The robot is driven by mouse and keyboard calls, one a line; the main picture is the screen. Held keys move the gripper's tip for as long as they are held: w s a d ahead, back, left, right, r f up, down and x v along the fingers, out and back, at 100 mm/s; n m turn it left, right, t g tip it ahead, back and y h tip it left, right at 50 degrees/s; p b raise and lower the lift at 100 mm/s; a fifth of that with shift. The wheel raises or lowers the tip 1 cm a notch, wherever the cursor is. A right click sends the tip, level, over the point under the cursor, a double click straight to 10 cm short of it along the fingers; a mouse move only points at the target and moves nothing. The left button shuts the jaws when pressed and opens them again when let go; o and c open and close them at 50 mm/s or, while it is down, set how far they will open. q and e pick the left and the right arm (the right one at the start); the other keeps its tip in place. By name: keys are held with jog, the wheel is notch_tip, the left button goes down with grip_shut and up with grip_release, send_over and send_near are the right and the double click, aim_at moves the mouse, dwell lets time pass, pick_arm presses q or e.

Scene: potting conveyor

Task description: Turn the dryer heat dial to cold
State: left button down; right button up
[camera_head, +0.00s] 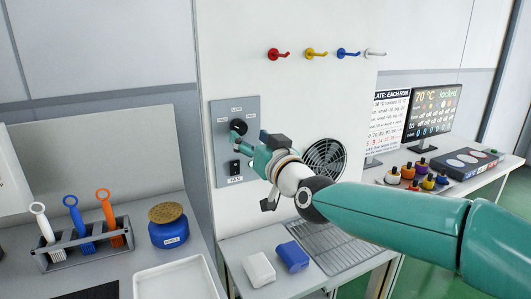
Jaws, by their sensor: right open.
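The dryer heat dial (238,126) is a dark round knob on a grey control panel (219,150) fixed to the white wall unit. Small labels sit around the dial, too small to read surely. Below it is a black switch (235,166) with a label that seems to read FAN. My right gripper (245,148) is open at the panel, its teal finger reaching to the lower edge of the dial. I cannot tell whether it touches the dial. The gripper hides the panel's right part. My left gripper is not in view.
A round fan grille (324,159) is right of the gripper. Coloured hooks (316,53) are above. A white block (258,269) and a blue block (292,256) lie below. A blue jar (169,228) and a tool rack (85,246) stand left. A screen (435,109) is at right.

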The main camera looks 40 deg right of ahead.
jog(key=s+a, duration=0.1)
jog(key=s, duration=0.6)
jog(key=shift+s+a+f, duration=0.2)
jog(key=shift+s+f, duration=0.05)
jog(key=shift+f, duration=0.2)
